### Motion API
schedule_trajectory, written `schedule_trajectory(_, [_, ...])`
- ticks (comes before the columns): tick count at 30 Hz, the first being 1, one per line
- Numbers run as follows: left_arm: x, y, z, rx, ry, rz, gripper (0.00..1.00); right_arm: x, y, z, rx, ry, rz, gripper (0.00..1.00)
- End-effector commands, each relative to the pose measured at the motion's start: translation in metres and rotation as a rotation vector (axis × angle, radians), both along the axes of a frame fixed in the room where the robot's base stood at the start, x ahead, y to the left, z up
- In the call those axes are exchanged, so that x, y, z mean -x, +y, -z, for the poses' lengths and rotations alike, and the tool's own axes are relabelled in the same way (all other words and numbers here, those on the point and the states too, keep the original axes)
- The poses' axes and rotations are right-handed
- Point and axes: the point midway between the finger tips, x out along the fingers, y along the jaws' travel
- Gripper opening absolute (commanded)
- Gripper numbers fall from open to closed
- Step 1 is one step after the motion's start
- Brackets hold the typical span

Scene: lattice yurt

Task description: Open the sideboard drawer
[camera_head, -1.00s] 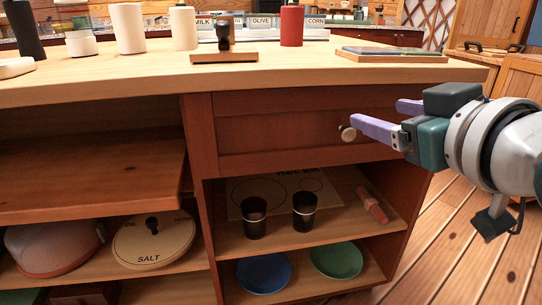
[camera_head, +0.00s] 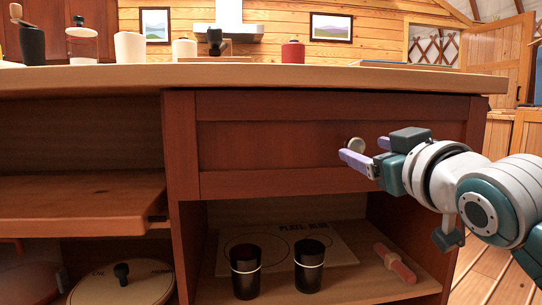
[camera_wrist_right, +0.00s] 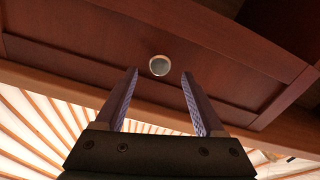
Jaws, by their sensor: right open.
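The sideboard drawer (camera_head: 270,150) has a dark reddish wood front and sits flush under the light wooden top. Its round, pale-rimmed knob (camera_head: 355,145) is on the right part of the front. My right gripper (camera_head: 362,152) is open, its purple fingers pointing at the drawer front near the knob. In the right wrist view the knob (camera_wrist_right: 159,65) lies ahead of and between the two fingertips of the right gripper (camera_wrist_right: 159,72), with nothing held. My left gripper is out of view.
Bottles and jars, including a red one (camera_head: 293,53), stand on the sideboard top (camera_head: 400,80). Below the drawer, an open shelf holds two dark cups (camera_head: 245,272) and a pinkish roller-like object (camera_head: 394,263). Open shelves lie to the left. Wooden floor is clear at right.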

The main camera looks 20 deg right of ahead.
Motion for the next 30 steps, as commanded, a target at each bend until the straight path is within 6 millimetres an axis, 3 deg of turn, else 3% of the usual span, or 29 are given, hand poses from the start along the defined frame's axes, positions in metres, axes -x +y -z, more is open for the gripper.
schedule_trajectory(7, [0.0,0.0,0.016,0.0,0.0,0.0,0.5,-0.029,-0.007,0.002,0.0,-0.001,0.0,0.71])
schedule_trajectory(19, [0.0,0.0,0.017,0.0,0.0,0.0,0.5,-0.036,-0.009,0.0,0.0,0.001,0.0,0.71])
schedule_trajectory(30, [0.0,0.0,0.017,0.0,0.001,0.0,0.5,-0.035,-0.009,0.0,0.0,0.001,0.0,0.29])
